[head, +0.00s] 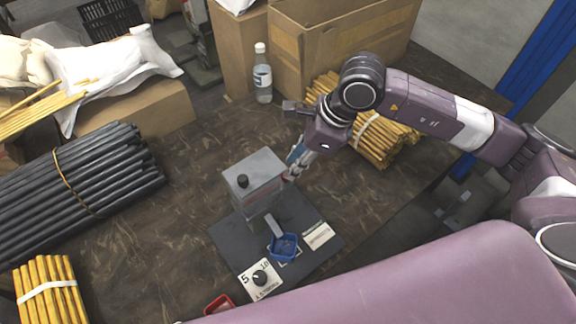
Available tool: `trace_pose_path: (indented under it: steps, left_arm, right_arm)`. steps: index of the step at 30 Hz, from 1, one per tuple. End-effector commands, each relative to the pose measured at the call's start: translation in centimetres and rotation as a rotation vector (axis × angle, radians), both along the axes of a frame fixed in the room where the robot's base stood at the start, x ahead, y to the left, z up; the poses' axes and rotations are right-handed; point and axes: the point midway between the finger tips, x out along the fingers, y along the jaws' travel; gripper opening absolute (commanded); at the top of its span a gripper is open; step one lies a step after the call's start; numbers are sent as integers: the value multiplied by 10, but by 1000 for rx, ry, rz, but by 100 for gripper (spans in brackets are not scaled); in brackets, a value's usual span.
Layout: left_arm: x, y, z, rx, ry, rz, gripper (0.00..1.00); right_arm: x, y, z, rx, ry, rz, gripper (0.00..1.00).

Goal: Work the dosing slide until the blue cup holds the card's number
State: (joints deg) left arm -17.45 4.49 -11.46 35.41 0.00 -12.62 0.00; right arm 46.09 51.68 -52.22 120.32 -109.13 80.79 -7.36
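The dosing device is a grey box (257,172) with a black knob on top, standing on a dark base plate (231,236). A grey chute slopes down from its front. The blue cup (284,246) stands on the plate near the chute's end; its contents are too small to make out. A white card (318,235) lies right of the cup, its print unreadable. My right gripper (293,172) points down at the box's right side, close to it. The slide is not clearly visible there, and I cannot tell whether the fingers are closed. My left gripper is not in view.
A dial plate (261,279) marked 5 and 10 is at the plate's front. A red cup (218,304) lies near the bottom edge. A bottle (262,78), cardboard boxes (335,45), yellow bundles (380,140) and dark rods (80,185) surround the device. Table left of the box is clear.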

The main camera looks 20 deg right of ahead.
Motion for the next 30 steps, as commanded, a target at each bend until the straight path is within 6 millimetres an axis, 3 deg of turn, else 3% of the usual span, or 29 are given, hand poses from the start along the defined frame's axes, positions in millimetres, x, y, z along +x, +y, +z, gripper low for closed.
trace_pose_path:
  steps: [7, 17, 24, 30]
  left_arm:
    - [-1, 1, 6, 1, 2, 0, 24]
    - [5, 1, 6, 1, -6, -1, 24]
    - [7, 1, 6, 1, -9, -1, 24]
    - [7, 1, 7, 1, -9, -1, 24]
  right_arm:
    - [5, 11, -28, 1, 1, 2, 24]
    - [6, 13, -33, 0, -1, 2, 24]
    - [6, 12, -32, 0, -1, 2, 0]
    - [6, 12, -32, 0, -1, 2, 0]
